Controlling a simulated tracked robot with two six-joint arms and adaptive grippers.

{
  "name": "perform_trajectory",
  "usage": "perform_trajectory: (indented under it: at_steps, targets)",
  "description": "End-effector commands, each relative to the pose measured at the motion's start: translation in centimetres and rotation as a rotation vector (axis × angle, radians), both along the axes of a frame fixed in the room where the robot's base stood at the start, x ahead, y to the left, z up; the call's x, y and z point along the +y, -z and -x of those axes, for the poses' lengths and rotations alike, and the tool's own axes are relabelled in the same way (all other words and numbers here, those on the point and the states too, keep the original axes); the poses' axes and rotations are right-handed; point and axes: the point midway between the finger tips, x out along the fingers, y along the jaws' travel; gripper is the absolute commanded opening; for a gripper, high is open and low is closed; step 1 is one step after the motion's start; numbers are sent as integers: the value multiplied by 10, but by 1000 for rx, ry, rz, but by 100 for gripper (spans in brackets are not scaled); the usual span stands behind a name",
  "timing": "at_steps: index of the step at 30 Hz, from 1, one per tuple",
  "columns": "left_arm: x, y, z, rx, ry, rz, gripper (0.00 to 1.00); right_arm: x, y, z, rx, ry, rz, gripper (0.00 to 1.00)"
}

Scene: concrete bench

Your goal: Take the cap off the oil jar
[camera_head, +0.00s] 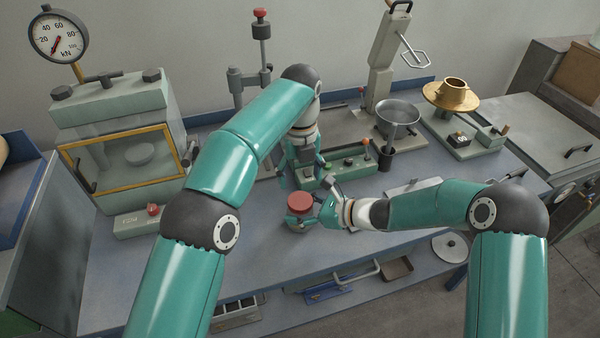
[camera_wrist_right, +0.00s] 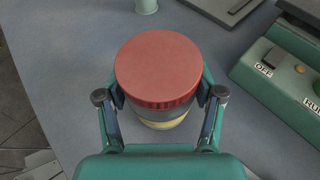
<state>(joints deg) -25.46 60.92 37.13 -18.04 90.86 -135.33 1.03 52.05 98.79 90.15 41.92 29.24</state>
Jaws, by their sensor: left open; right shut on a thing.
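The oil jar (camera_wrist_right: 163,113) stands on the blue-grey bench with its red cap (camera_wrist_right: 158,70) on top. The cap also shows in the head view (camera_head: 300,202), near the middle of the bench. My right gripper (camera_wrist_right: 160,97) is shut on the jar, its fingers on either side just below the cap. In the head view my right gripper (camera_head: 312,213) reaches the jar from the right. My left gripper (camera_head: 298,172) is open, above and behind the jar in the picture, partly hidden by its own arm and blurred against the green control panel.
A green control panel (camera_head: 340,172) with buttons lies behind the jar. A cabinet with a yellow-framed window (camera_head: 118,160) stands at left. A metal pan (camera_head: 398,112) and a brass funnel-like piece (camera_head: 452,92) stand at back right. The bench (camera_head: 130,265) is clear at front left.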

Motion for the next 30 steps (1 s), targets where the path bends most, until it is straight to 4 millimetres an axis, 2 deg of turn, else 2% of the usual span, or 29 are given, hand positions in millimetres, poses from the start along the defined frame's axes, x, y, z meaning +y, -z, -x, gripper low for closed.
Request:
perform_trajectory:
  at_steps: [15, 21, 28, 30]
  targets:
    - [1, 66, 1, 3, 2, -1, 74, 0, 0, 0, 0, -1, 0, 0]
    - [1, 76, 1, 0, 0, -1, 74, 0, 0, 0, 0, 0, 0, 0]
    - [0, 76, 0, -1, 1, 0, 74, 0, 0, 0, 0, 0, 0, 0]
    - [0, 76, 1, 0, 1, 0, 62, 0, 0, 0, 0, 0, 0, 0]
